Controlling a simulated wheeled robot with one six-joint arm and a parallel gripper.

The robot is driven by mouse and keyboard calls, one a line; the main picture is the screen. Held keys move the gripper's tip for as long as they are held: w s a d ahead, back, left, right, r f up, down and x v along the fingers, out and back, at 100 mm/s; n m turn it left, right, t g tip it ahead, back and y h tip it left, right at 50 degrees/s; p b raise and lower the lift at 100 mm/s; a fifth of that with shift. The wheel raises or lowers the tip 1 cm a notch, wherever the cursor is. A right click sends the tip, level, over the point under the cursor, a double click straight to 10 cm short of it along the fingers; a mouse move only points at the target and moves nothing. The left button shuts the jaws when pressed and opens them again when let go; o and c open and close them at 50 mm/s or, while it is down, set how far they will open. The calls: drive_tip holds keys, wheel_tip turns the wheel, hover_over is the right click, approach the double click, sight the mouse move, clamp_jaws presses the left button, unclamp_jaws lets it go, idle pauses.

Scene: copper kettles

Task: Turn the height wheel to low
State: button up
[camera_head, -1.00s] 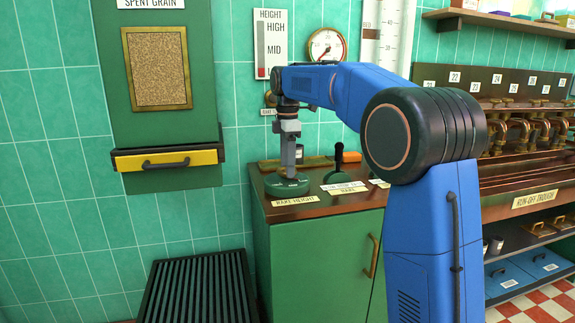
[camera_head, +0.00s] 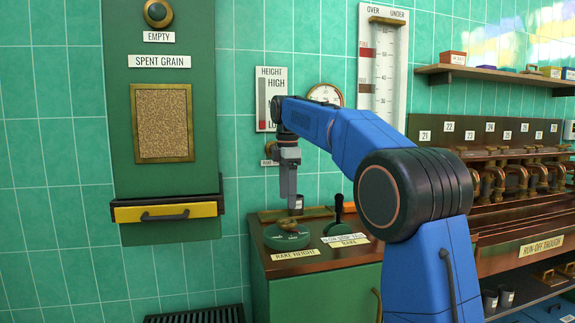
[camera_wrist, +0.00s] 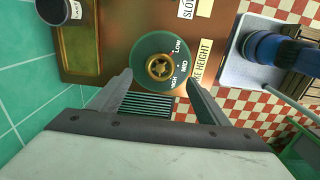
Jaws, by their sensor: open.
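The height wheel (camera_head: 287,238) is a green disc with a raised hub on the counter's left end, beside a RAKE HEIGHT plate (camera_head: 296,254). In the wrist view the wheel (camera_wrist: 144,50) shows a brass hub and the words LOW, MID and HIGH on its right side. My gripper (camera_head: 292,206) is above the wheel, pointing down, apart from it. In the wrist view my gripper (camera_wrist: 158,78) is open and empty, its fingers either side of the wheel's lower part. The wall height gauge (camera_head: 269,85) has a reddish bar; my arm hides part of its scale.
A dark lever (camera_head: 339,209) stands right of the wheel. A yellow-fronted drawer (camera_head: 165,212) juts out at left. Brass piping (camera_head: 510,178) lines the bench at right.

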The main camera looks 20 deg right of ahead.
wheel_tip(320, 180, up, 10)
idle(0.5)
drive_tip(key=shift+s+r, duration=0.1)
drive_tip(key=s+d+f+m+t, duration=0.15)
drive_tip(key=s+f+m, duration=0.35)
drive_tip(key=s, duration=0.5)
drive_tip(key=s+d+f+m+t, duration=0.1)
drive_tip(key=s+d+f+m, duration=0.25)
drive_tip(key=s, duration=0.75)
drive_tip(key=s+d+f+m+t, duration=0.1)
drive_tip(key=s+f+m, duration=0.3)
drive_tip(key=s+f, duration=0.7)
drive_tip(key=s+f+m+t, duration=0.1)
drive_tip(key=s+f+m, duration=0.4)
drive_tip(key=s+f, duration=0.6)
wheel_tip(320, 180, down, 5)
drive_tip(key=shift+s+d+f, duration=0.1)
drive_tip(key=shift+s+d, duration=0.2)
drive_tip(key=shift+d, duration=0.05)
